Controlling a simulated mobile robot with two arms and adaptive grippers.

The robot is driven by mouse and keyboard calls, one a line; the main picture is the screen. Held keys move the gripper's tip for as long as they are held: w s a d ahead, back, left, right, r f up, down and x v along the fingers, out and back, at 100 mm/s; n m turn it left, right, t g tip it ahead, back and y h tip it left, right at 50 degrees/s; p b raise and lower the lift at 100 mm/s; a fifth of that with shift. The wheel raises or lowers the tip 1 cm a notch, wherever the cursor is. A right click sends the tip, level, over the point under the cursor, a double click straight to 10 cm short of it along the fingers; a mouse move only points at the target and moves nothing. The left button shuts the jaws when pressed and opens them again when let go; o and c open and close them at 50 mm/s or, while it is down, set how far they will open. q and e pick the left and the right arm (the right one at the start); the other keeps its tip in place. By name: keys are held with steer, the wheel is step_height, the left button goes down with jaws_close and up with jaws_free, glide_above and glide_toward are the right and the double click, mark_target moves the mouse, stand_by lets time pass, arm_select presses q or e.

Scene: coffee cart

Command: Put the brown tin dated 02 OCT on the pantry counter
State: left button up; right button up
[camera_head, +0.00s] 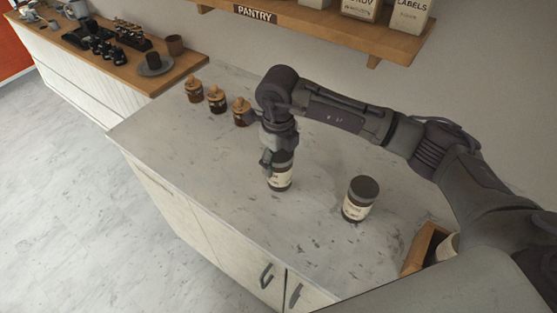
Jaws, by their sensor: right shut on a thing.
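My right gripper (279,153) points down and is shut on a dark brown tin with a cream label (280,180). The tin is upright at or just above the pale stone counter (200,150); I cannot tell whether it touches. A second dark brown tin with a cream label (359,200) stands upright on the counter to the right, apart from the held one. The dates on both labels are too small to read. A sign reading PANTRY (255,14) is on the shelf above this counter. My left gripper is out of view.
Several small brown jars with wooden tops (217,100) stand along the back left. A wooden crate (420,248) with a pale item inside is at the right. A wooden-topped coffee counter (130,75) lies beyond. The counter's front left is clear.

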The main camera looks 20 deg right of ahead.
steer(key=shift+f, duration=0.8)
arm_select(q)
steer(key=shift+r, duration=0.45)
arm_select(e)
steer(key=shift+f, duration=0.1)
steer(key=shift+f, duration=0.15)
steer(key=o, duration=1.4)
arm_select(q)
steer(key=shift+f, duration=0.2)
